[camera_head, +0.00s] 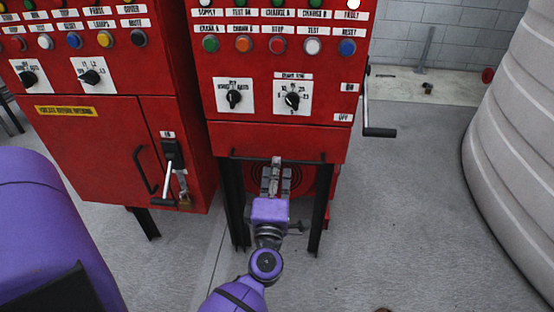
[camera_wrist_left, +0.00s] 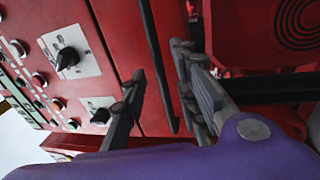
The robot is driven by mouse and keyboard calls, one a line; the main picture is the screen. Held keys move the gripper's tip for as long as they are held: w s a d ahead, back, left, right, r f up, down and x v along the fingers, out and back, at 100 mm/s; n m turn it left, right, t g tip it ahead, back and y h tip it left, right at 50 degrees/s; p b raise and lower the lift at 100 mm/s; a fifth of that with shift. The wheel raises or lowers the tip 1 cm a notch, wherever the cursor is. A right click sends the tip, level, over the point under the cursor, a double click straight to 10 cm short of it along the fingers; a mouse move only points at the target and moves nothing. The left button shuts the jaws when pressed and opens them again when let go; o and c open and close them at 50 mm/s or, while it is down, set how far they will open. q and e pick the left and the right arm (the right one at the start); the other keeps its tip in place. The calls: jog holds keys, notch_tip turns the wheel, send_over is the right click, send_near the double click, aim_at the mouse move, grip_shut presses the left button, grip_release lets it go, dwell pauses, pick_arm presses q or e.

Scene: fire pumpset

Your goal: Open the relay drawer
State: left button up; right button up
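The relay drawer (camera_head: 265,141) is the plain red front at the bottom of the right red cabinet. It looks flush with the cabinet. A thin black bar handle (camera_head: 305,162) runs along its lower edge, and this bar also shows in the left wrist view (camera_wrist_left: 155,62). My left gripper (camera_head: 276,164) is at the middle of the handle. In the left wrist view its fingers (camera_wrist_left: 158,75) are apart, with the bar running between them and gaps on both sides. Contact is not visible. My right gripper is in neither view.
The cabinet's panel carries lamps, buttons and rotary knobs (camera_head: 292,100). A crank lever (camera_head: 378,131) sticks out on its right side. A second red cabinet (camera_head: 90,145) stands to the left. A large ribbed grey tank (camera_head: 515,140) is at right. The floor (camera_head: 410,210) between is clear.

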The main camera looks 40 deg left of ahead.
pick_arm(q)
jog(key=shift+x, duration=1.9)
jog(key=shift+d, duration=0.1)
grip_shut()
jog(key=shift+f, duration=0.1)
